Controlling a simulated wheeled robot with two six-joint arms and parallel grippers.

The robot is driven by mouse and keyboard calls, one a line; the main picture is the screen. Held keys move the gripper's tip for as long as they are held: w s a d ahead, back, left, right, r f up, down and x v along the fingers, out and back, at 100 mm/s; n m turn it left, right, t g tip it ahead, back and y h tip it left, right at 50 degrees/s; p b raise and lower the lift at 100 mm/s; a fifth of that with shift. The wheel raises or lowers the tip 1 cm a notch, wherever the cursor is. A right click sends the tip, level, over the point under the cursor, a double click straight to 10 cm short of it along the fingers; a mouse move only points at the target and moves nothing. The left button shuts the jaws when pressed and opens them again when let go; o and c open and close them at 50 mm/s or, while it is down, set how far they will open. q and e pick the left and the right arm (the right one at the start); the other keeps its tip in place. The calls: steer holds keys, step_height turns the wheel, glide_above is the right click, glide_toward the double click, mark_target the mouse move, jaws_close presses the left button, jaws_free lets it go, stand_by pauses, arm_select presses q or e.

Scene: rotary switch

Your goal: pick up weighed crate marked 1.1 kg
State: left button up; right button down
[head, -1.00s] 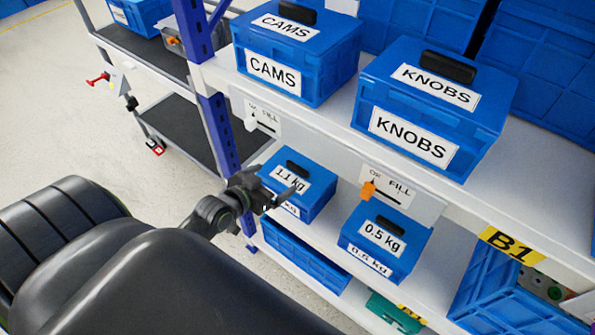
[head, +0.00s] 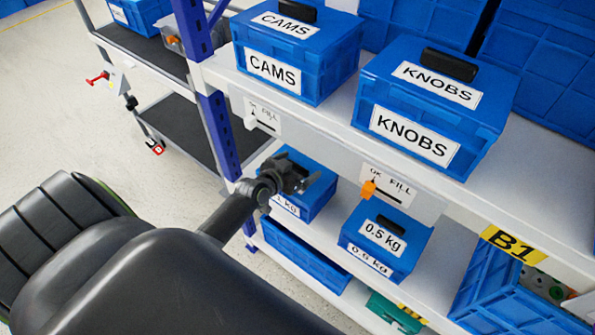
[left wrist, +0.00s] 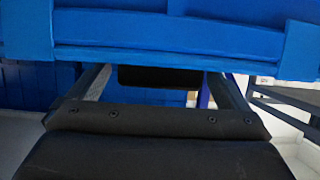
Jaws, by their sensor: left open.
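The blue crate marked 1.1 kg (head: 319,203) stands on the lower shelf in the head view. Only the end of its front label, reading "1 kg", shows. My left gripper (head: 306,178) is open over the crate's top and hides its top label and black handle. In the left wrist view, a black handle-like bar (left wrist: 160,77) lies between the two open fingers, below a blue edge. Contact cannot be told. My right gripper is not in view.
A blue 0.5 kg crate (head: 385,240) stands just right on the same shelf. Above, the upper shelf holds the CAMS crate (head: 335,72) and KNOBS crate (head: 480,130). A white OK/FILL card (head: 400,195) with an orange pointer hangs from its edge. A blue post (head: 222,135) stands left.

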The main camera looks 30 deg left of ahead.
arm_select(q)
steer(key=shift+c, duration=0.2)
steer(key=c, duration=1.9)
steer(key=shift+w+r, duration=0.15)
steer(key=shift+c, duration=0.9)
